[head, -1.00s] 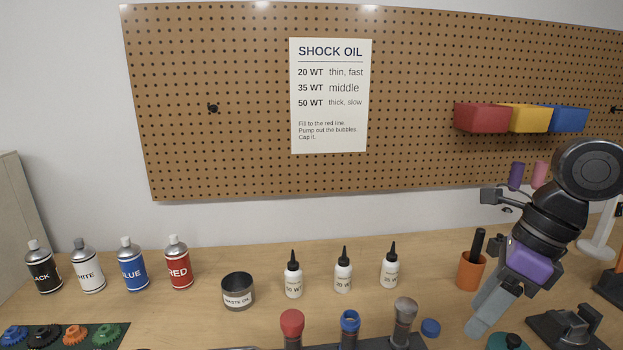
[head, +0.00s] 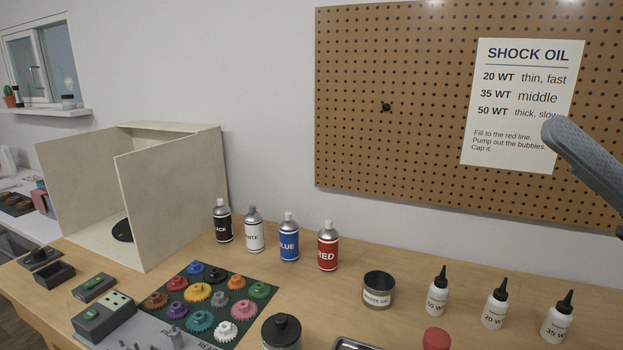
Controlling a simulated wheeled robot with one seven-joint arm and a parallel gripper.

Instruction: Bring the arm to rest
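Only a grey finger of my gripper (head: 575,150) shows, at the right edge of the head view. It is raised and slants up to the left, in front of the lower right corner of the shock oil sheet (head: 515,110). The rest of my gripper and arm is outside the picture. I cannot tell whether the gripper is open or shut, or whether it holds anything.
The workbench (head: 190,260) holds spray cans (head: 289,240), a waste oil tin (head: 379,290), oil bottles (head: 495,308) and a gear mat (head: 250,318). A pale open booth (head: 180,190) stands at the left. The pegboard (head: 420,150) hangs behind.

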